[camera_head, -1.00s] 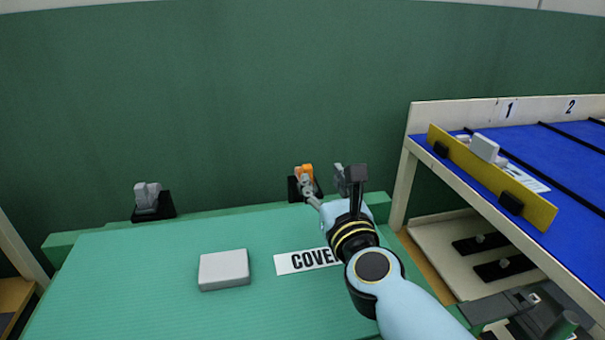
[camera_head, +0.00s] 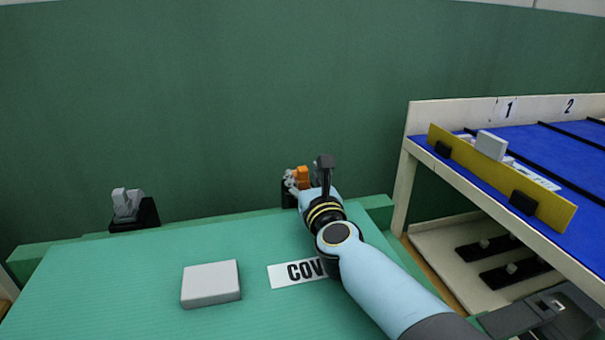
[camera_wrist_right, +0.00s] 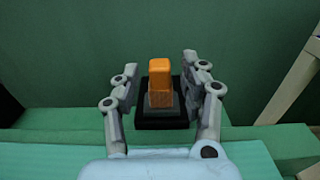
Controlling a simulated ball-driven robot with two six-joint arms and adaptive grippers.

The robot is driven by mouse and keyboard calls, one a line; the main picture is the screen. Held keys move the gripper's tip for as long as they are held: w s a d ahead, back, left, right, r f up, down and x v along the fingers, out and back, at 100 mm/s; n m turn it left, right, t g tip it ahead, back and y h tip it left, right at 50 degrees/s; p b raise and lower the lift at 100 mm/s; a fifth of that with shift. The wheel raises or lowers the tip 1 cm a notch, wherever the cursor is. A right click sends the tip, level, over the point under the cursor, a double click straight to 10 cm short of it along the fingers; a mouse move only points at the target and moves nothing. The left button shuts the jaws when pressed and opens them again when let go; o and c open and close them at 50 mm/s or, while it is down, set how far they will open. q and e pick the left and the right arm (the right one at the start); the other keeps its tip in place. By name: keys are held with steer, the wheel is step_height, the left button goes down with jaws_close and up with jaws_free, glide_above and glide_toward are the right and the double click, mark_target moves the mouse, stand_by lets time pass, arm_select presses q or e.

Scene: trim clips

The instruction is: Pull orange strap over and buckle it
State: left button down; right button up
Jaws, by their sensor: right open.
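An orange block-like piece (camera_wrist_right: 160,82), which may be the strap's end, stands upright on a black base (camera_wrist_right: 162,119) at the far edge of the green table. It also shows in the head view (camera_head: 303,177), partly hidden by my right arm. My right gripper (camera_wrist_right: 161,72) is open, one finger on each side of the orange piece with a gap to both. A grey clip (camera_head: 127,203) on a black base stands at the table's far left edge. No strap band shows stretched across the table. My left gripper is not in view.
A white block (camera_head: 211,283) lies on the green table (camera_head: 120,285) beside a label (camera_head: 290,272), partly covered by my right arm. A blue-topped rack (camera_head: 540,150) with a yellow rail (camera_head: 550,205) stands at the right. The table's left part is clear.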

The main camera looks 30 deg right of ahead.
steer(key=shift+x, duration=0.8)
jaws_close()
